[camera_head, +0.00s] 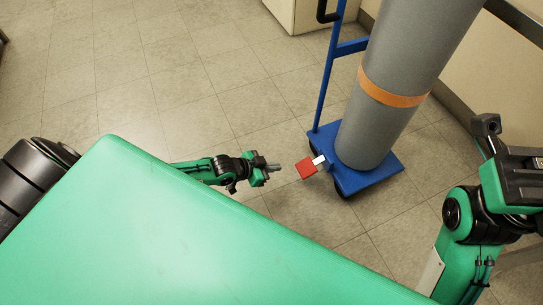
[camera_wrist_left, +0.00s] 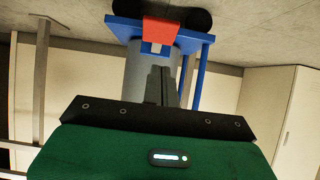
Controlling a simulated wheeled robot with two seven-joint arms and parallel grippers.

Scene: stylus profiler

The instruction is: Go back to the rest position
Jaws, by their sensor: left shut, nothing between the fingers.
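My left gripper (camera_head: 273,169) reaches out beyond the green panel in the head view. It is shut and empty, a short gap to the left of a red block (camera_head: 305,170). In the left wrist view its dark fingers (camera_wrist_left: 160,86) are together, with the red block (camera_wrist_left: 163,31) beyond them. My right arm (camera_head: 470,215) is folded up at the right edge of the head view; I cannot make out its fingertips clearly.
The red block is on a white piece at the edge of a blue trolley (camera_head: 378,178). The trolley carries a tall grey cylinder (camera_head: 405,60) with an orange band and has a blue handle (camera_head: 325,85). A pale cabinet (camera_head: 305,14) stands behind. Tiled floor at the left is clear.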

